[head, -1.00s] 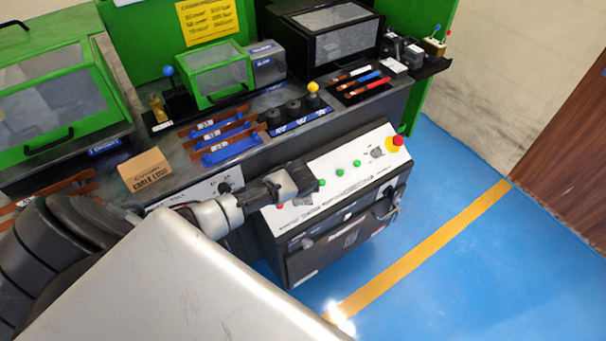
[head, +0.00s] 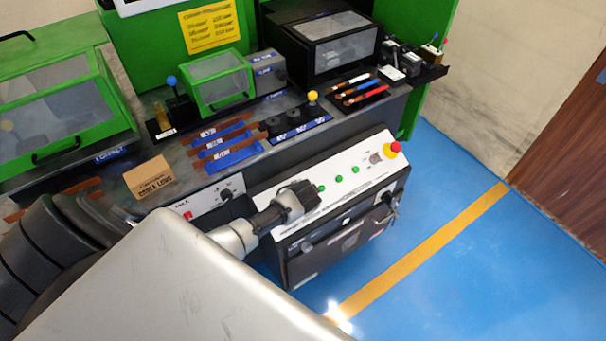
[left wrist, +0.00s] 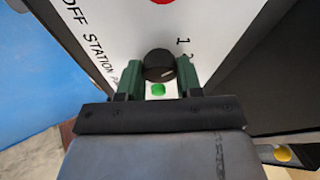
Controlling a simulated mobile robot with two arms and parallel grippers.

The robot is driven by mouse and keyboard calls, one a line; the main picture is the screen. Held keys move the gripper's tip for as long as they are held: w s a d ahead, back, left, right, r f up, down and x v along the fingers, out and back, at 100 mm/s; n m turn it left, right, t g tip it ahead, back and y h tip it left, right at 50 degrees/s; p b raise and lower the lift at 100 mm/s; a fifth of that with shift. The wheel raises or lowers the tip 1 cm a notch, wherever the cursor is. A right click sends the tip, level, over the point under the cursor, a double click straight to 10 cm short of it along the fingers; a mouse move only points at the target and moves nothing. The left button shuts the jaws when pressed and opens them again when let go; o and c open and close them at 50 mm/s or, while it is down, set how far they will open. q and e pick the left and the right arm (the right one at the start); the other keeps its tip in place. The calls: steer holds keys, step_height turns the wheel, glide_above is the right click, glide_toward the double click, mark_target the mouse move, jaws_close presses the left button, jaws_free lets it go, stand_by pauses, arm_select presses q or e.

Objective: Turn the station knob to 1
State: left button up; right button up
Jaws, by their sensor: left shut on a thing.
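The station knob (left wrist: 158,65) is a round black knob on a white panel (left wrist: 110,28). In the left wrist view it sits between the two green fingers of my left gripper (left wrist: 158,76), which is shut on it. The label "OFF STATION" is printed left of the knob, and "1" and part of a "2" are right of it. I cannot tell clearly where the knob points. In the head view my left gripper (head: 314,193) is down at the sloped control panel (head: 362,179) and hides the knob. My right gripper is not in view.
Green buttons (head: 339,178), a selector (head: 376,158) and a red emergency stop (head: 393,149) lie along the panel to the right. A cardboard box (head: 149,178) stands on the bench at left. The blue floor (head: 465,165) at right is clear.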

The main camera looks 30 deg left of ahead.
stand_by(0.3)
arm_select(q)
steer(key=o, duration=0.9)
steer(key=shift+p+v, duration=1)
steer(key=shift+v, duration=4.4)
steer(key=shift+s+f, duration=0.1)
steer(key=shift+s, duration=0.05)
